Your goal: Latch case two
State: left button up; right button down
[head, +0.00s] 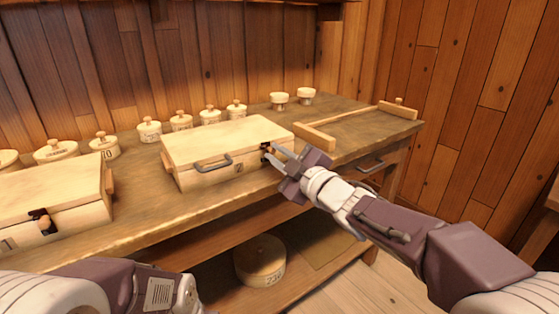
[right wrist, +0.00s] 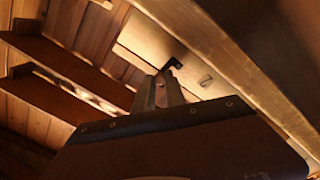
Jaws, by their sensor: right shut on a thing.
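Case two (head: 228,174) is a pale wooden case on the workbench with a grey handle and a "2" on its front. Its lid (head: 225,138) looks down on the body. A small dark latch (head: 265,148) is at the right end of its front. The case (right wrist: 190,55) and black latch (right wrist: 173,64) also show in the right wrist view. My right gripper (head: 274,153) is at the latch, shut on it; the fingers partly hide it. Whether the latch is fastened I cannot tell. My left arm shows at the lower left, its gripper out of view.
Case one (head: 75,215) stands at the left with a dark latch. Several lidded round boxes (head: 181,122) line the back of the workbench (head: 140,236). Wooden bars (head: 315,137) lie right of case two. A round box (head: 260,262) sits on the lower shelf.

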jog(key=shift+s+a+n, duration=0.1)
jog(key=shift+a+n, duration=0.05)
jog(key=shift+n, duration=0.35)
jog(key=c, duration=1.4)
grip_release()
jog(key=p+v, duration=0.2)
jog(key=v, duration=0.7)
